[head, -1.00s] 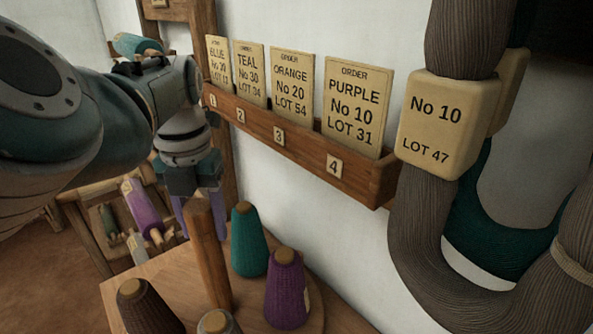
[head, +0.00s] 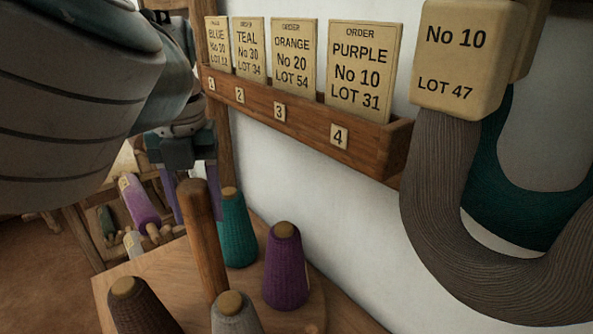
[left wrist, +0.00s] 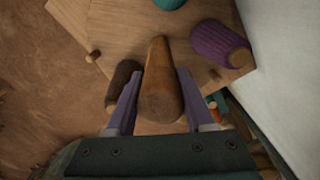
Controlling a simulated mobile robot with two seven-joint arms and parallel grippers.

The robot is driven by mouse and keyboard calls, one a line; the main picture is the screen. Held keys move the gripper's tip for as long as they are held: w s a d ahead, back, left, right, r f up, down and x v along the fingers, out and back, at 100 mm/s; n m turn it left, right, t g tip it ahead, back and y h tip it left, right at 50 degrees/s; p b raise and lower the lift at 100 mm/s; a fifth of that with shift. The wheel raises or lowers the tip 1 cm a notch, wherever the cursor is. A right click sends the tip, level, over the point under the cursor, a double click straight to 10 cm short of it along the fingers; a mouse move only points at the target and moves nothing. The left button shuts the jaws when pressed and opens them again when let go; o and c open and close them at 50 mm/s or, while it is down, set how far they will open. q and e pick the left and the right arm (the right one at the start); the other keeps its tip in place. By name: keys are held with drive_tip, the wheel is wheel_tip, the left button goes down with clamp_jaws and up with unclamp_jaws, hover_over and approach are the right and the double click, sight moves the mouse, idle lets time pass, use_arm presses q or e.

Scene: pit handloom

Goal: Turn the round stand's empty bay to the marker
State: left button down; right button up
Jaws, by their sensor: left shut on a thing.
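The round stand (head: 318,306) sits on a wooden table top and carries yarn cones around an upright wooden post (head: 204,250). A teal cone (head: 237,228), a purple cone (head: 286,268), a dark brown cone (head: 140,308) and a grey cone (head: 235,314) show on it. The left side, between teal and brown, looks bare. My left gripper (head: 187,205) reaches down behind the post in the head view. In the left wrist view its purple fingers (left wrist: 158,100) are shut on the post (left wrist: 160,75). I cannot surely identify the marker. My right gripper is not in view.
A wooden rack (head: 300,124) with order cards hangs on the white wall behind. Thick grey yarn (head: 450,210) hangs at right with a No 10 tag (head: 458,60). A low rack with spools, including a purple spool (head: 138,200), stands at left.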

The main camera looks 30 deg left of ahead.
use_arm(q)
drive_tip(key=shift+r, duration=0.1)
drive_tip(key=shift+c, duration=1.4)
unclamp_jaws()
wheel_tip(320, 180, up, 10)
drive_tip(key=shift+f+b, duration=0.1)
drive_tip(key=shift+b, duration=0.9)
